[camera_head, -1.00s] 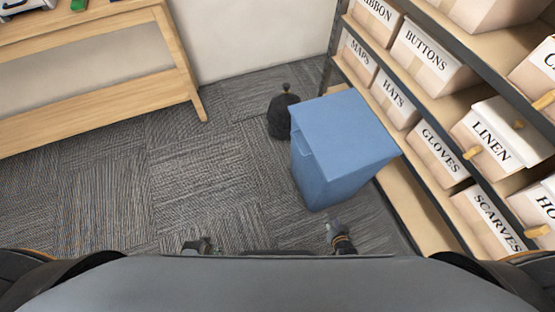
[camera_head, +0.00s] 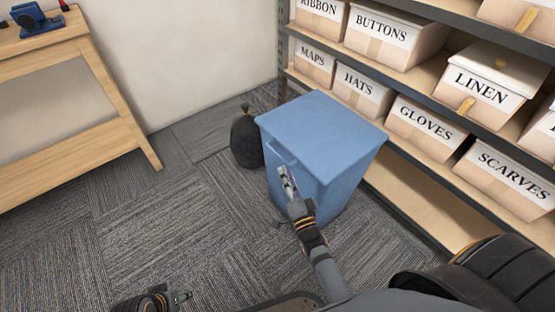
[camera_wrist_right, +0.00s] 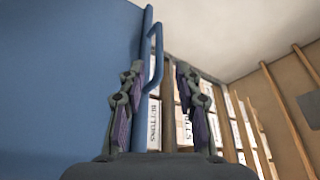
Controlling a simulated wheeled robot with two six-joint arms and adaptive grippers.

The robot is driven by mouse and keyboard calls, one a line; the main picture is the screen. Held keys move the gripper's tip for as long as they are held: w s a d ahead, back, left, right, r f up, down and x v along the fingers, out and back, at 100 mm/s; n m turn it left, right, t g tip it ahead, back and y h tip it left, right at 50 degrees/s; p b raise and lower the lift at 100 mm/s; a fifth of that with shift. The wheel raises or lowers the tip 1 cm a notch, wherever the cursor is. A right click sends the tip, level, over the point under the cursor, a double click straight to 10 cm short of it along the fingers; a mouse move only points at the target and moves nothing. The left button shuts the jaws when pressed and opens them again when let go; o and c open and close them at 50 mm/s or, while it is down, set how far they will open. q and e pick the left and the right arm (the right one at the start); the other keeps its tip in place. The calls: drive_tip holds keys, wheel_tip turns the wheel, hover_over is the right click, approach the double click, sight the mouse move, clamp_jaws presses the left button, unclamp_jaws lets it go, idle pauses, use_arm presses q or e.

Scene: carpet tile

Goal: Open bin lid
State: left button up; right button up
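The blue bin (camera_head: 345,185) stands on the carpet in front of the shelf, its flat lid (camera_head: 320,125) closed. A handle (camera_head: 282,152) sticks out along the lid's left front edge. In the right wrist view, the blue handle (camera_wrist_right: 156,58) shows as a thin bar in the gap between my fingers, beside the bin wall (camera_wrist_right: 65,80). My right gripper (camera_head: 287,181) is open, just below the handle at the bin's front; I cannot tell whether it touches. My left gripper (camera_head: 182,296) is low at the bottom edge, away from the bin; its opening is unclear.
A black bag (camera_head: 246,139) sits on the floor left of the bin. A shelf (camera_head: 425,75) with labelled boxes stands close behind and right of it. A wooden table (camera_head: 75,110) is at the far left. The carpet (camera_head: 165,215) between is clear.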

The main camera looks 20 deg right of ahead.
sight(279, 156)
drive_tip(key=b+x, duration=0.1)
drive_tip(key=x, duration=0.5)
drive_tip(key=shift+w, duration=0.25)
drive_tip(key=shift+w+r+b, duration=0.1)
drive_tip(key=shift+w+b, duration=0.2)
drive_tip(key=shift+w, duration=0.2)
use_arm(q)
drive_tip(key=shift+w+d+f+t, duration=0.2)
drive_tip(key=shift+f+t, duration=0.1)
drive_tip(key=shift+f, duration=0.25)
drive_tip(key=shift+w+d+f+t, duration=0.1)
drive_tip(key=shift+d+f+t, duration=0.15)
drive_tip(key=shift+f, duration=0.25)
use_arm(e)
drive_tip(key=shift+c, duration=0.4)
clamp_jaws()
